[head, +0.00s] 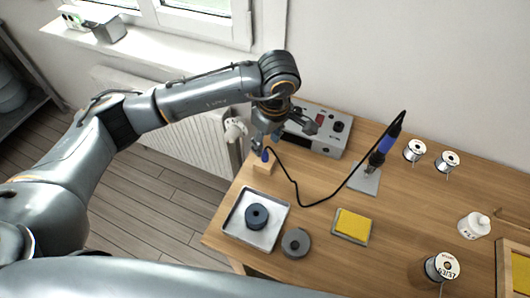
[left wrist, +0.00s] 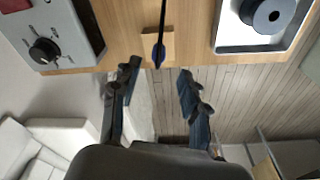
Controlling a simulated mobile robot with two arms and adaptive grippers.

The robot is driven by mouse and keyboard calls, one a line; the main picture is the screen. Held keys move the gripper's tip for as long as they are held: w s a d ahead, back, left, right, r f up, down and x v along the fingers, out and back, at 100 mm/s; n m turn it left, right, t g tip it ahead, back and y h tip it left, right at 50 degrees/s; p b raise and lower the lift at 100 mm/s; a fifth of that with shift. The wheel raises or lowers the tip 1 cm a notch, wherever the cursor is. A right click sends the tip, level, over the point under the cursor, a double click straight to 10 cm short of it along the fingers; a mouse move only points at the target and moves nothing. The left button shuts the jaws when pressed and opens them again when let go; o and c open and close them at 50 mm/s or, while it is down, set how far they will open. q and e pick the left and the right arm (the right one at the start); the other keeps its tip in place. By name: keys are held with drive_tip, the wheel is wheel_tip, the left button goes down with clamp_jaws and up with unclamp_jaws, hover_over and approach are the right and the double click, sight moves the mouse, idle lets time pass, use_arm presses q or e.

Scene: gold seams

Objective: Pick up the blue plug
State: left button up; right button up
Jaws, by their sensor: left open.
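The blue plug (head: 265,155) is on the end of a black cable, at a small wooden block (head: 262,168) near the table's left edge. In the left wrist view the plug (left wrist: 158,54) shows in front of the wooden block (left wrist: 166,42), between the finger lines. My left gripper (head: 267,139) is open, just above and beside the plug in the head view. Its two fingers (left wrist: 158,73) stand on either side of the plug in the wrist view, apart from it. My right gripper is not in view.
A grey station (head: 318,130) with a knob stands behind the block. A white tray (head: 240,236) with a dark spool is in front. The cable loops to the blue-handled iron (head: 384,146) in its stand. A yellow sponge (head: 353,225) lies to the right.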

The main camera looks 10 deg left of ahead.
sight(265, 153)
use_arm(q)
drive_tip(key=shift+w+f, duration=0.1)
drive_tip(key=shift+f, duration=0.4)
drive_tip(key=shift+w+a+f, duration=0.1)
drive_tip(key=shift+f, duration=0.1)
drive_tip(key=f+p, duration=0.2)
drive_tip(key=f, duration=0.2)
drive_tip(key=shift+a+f, duration=0.15)
drive_tip(key=shift+a, duration=0.05)
drive_tip(key=shift+w+f+p, duration=0.1)
drive_tip(key=shift+f+p, duration=0.2)
drive_tip(key=shift+f, duration=0.15)
drive_tip(key=shift+c, duration=0.2)
clamp_jaws()
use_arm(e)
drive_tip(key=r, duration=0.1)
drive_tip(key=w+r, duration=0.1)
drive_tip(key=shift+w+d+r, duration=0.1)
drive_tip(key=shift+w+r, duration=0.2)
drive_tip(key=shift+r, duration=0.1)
